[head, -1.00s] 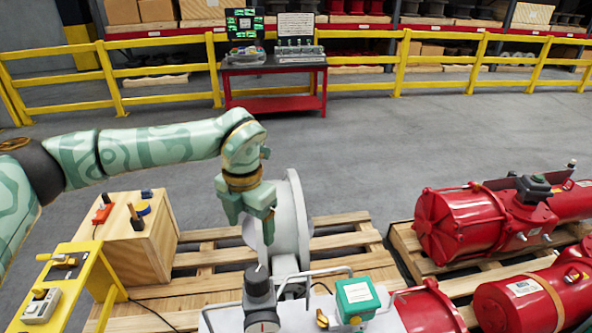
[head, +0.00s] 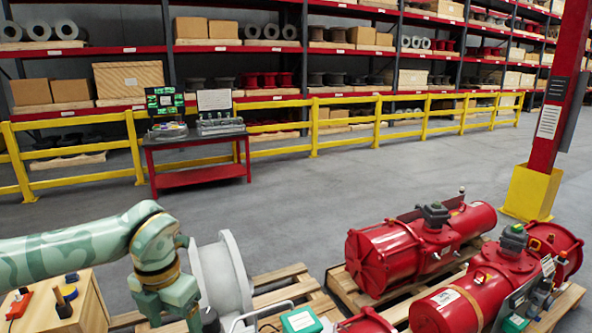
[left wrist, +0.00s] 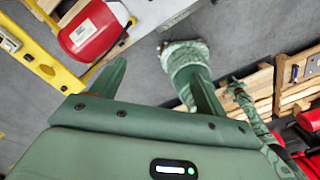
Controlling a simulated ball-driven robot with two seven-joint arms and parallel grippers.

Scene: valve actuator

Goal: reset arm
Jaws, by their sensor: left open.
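My left arm comes in from the left in the head view, bent downward at the wrist. My left gripper (head: 168,312) hangs beside the grey round valve flange (head: 225,275), and its lower part is cut off by the frame edge. In the left wrist view my left gripper (left wrist: 158,85) has its two green fingers spread apart with nothing between them. Patterned green parts of my own body show beyond the fingers. My right gripper cannot be made out in either view.
A wooden box (head: 82,305) with small tools stands at lower left. A green-topped box (head: 300,321) sits right of the flange. Red actuators (head: 410,250) lie on pallets at right. A yellow railing (head: 345,108) and red table (head: 200,177) stand behind, with clear floor between.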

